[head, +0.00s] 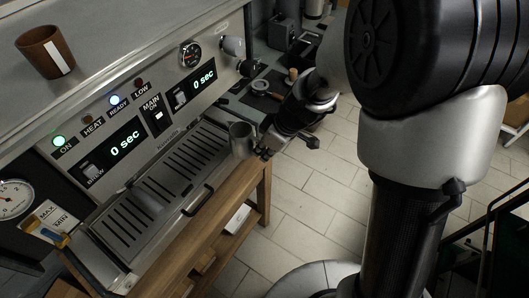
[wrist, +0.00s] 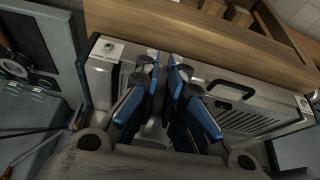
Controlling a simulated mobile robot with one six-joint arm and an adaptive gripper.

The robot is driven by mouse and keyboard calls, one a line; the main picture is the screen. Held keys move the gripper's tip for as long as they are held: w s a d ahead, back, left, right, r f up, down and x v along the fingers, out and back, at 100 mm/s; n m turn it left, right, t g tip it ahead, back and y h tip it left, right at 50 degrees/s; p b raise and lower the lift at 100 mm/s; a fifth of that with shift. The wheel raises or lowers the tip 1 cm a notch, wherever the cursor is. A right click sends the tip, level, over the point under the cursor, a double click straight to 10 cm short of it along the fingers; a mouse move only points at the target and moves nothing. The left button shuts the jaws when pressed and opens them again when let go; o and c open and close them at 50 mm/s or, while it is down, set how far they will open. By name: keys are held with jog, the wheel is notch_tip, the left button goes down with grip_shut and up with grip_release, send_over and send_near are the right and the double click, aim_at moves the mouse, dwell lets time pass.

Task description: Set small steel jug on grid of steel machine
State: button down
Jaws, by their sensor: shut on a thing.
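The small steel jug (head: 241,140) is upright in the head view, at the right end of the steel machine (head: 160,115). My gripper (head: 264,150) is just right of the jug and shut on it. The machine's slotted grid (head: 165,185) runs below and left of the jug. I cannot tell whether the jug's base touches it. In the wrist view my gripper's blue fingers (wrist: 165,68) are close together over the grid (wrist: 240,105); the jug is mostly hidden there.
A brown cup (head: 45,52) with a white stripe stands on top of the machine. A wooden counter edge (head: 225,205) runs along the grid's front. A dark mat with a portafilter (head: 266,90) lies behind my gripper. The grid's left part is clear.

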aim_at(247, 148)
jog(key=shift+w+a+f, duration=0.35)
jog(key=shift+a+f, duration=0.1)
jog(key=shift+a, duration=0.15)
jog(key=w+a, duration=0.1)
jog(key=a+f, duration=0.1)
jog(key=w+a+f+p, duration=0.1)
jog(key=shift+w+a, duration=0.25)
jog(key=shift+w, duration=0.1)
jog(key=shift+w+a+p, duration=0.35)
jog(key=shift+w+a, duration=0.45)
jog(key=shift+a, duration=0.2)
jog(key=shift+w+a+p, duration=0.35)
jog(key=shift+w+a, duration=0.45)
jog(key=shift+a, duration=0.2)
jog(key=shift+w+d+b, duration=0.1)
jog(key=shift+w+b, duration=0.05)
jog(key=shift+b, duration=0.25)
jog(key=shift+f+b, duration=0.85)
jog(key=shift+b, duration=0.35)
jog(key=c, duration=1.6)
grip_release()
jog(key=shift+c, duration=0.2)
